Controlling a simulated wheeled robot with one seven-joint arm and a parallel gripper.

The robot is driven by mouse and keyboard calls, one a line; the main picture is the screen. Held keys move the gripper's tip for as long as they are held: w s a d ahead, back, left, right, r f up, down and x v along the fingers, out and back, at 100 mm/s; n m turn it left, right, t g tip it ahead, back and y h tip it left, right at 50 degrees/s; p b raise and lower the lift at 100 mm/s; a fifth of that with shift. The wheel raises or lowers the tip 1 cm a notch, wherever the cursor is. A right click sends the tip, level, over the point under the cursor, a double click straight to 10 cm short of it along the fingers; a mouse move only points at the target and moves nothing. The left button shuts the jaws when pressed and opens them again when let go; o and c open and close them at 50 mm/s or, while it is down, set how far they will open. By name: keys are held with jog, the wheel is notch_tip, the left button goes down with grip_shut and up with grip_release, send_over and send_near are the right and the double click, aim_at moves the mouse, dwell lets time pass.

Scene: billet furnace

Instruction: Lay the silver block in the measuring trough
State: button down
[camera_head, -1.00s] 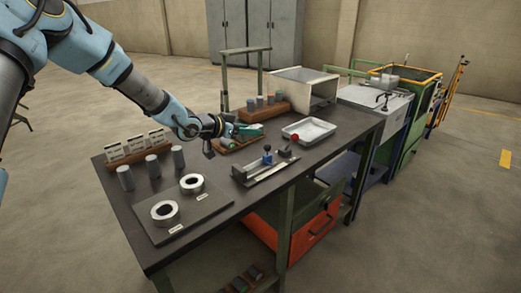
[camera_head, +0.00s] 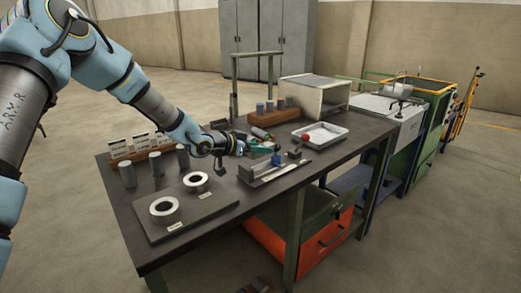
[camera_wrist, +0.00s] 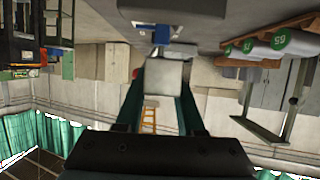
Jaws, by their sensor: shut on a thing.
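My gripper (camera_wrist: 160,95) is shut on a pale grey silver block (camera_wrist: 163,78), which sits between the green fingers in the wrist view. In the head view my gripper (camera_head: 262,148) is low over the bench, just behind the measuring trough (camera_head: 262,178). The held block is too small and too covered to make out in the head view. Whether it touches the trough cannot be told.
A white tray (camera_head: 341,135) stands right of the trough. A wooden rack with several cylinders (camera_head: 286,116) is behind. A plate with two rings (camera_head: 163,208) and several grey cylinders (camera_head: 128,175) are at the left. A metal box (camera_head: 315,92) stands at the back.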

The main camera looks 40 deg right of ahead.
jog(key=shift+f+b, duration=1.7)
jog(key=shift+f, duration=0.6)
jog(key=c, duration=0.8)
grip_release()
jog(key=o, duration=0.4)
jog(key=shift+c, duration=0.2)
jog(key=shift+f, duration=0.15)
jog(key=shift+a, duration=0.15)
jog(key=b+v, duration=0.1)
jog(key=v, duration=0.9)
jog(key=shift+a+r+b, duration=0.2)
jog(key=shift+a+b, duration=0.05)
jog(key=shift+b, duration=0.05)
